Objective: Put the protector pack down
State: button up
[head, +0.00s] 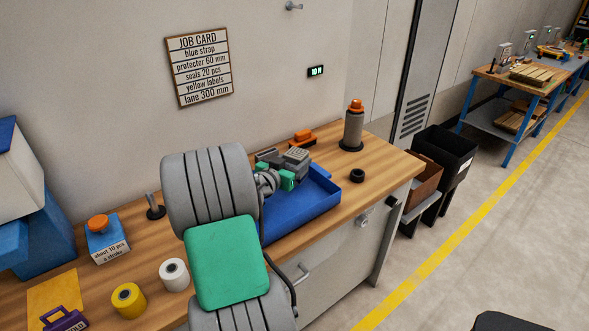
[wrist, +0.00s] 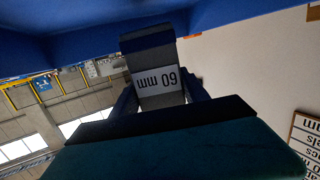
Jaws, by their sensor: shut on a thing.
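The protector pack is a dark grey block with a white label reading "60 mm". In the wrist view the pack (wrist: 150,50) stands between my two dark fingers, its label upside down, with blue surface behind its far end. My gripper (wrist: 160,97) is shut on it. In the head view my gripper (head: 288,178) is over the back left part of a blue tray (head: 312,208) on the bench. Grey blocks (head: 296,156) show just beyond the gripper; I cannot tell which is the held pack. My arm hides the tray's left side, and contact with the tray is unclear.
An orange item (head: 303,137) lies behind the tray. A grey cylinder with an orange top (head: 353,128) and a black ring (head: 357,175) stand to its right. Yellow (head: 128,300) and white (head: 174,275) rolls stand at front left. The bench's right end is mostly clear.

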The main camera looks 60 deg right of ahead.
notch_tip(320, 180, down, 3)
jog(key=shift+f, duration=0.1)
jog(key=shift+f, duration=0.25)
